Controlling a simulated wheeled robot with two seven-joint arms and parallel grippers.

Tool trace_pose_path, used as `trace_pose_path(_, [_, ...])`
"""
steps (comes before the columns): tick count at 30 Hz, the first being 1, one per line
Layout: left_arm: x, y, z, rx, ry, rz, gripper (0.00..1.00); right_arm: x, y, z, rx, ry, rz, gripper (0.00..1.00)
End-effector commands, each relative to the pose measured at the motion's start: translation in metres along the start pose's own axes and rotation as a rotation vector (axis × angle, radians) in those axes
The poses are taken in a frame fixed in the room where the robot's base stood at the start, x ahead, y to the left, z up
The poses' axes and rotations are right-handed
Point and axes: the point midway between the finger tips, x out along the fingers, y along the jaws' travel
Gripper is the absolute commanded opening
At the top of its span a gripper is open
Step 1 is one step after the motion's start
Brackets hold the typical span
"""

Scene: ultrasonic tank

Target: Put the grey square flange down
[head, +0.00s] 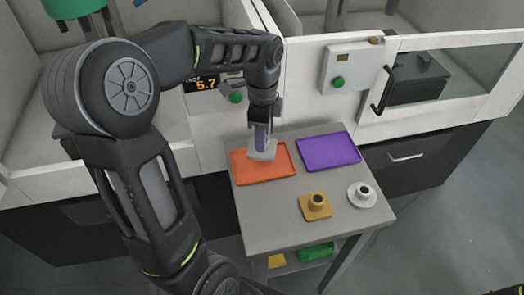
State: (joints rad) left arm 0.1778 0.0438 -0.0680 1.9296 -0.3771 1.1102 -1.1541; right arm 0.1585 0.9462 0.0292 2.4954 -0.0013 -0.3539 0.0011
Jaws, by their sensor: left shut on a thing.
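The grey square flange (262,153) is at the far part of the orange tray (265,178) on the small grey table. My left gripper (262,138) points down and is shut on it from above. The flange's square base shows below the fingers. I cannot tell whether the base touches the tray floor or hangs just above it. My right gripper is not in view.
A purple tray (328,150) lies to the right on the grey table (262,218). An orange-yellow square flange (316,208) and a white round flange (362,196) stand in front. Yellow and green things (316,252) lie on the shelf below. White machines stand behind the table.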

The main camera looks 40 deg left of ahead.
Motion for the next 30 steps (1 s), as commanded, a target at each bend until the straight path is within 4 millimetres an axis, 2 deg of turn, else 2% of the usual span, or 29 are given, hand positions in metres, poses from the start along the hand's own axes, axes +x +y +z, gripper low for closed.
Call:
trace_pose_path(4, [0.017, 0.0, 0.0, -0.001, 0.0, 0.0, 0.0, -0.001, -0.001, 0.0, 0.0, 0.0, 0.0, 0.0])
trace_pose_path(14, [0.02, 0.0, 0.0, -0.001, 0.0, 0.0, 0.0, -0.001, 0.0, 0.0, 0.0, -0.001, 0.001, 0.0])
trace_pose_path(23, [0.054, 0.0, 0.0, 0.001, 0.0, 0.001, 0.0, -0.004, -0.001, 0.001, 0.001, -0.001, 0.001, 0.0])
trace_pose_path(30, [0.055, 0.0, 0.0, 0.0, 0.001, -0.002, 0.0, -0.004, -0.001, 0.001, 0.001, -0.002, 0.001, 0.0])
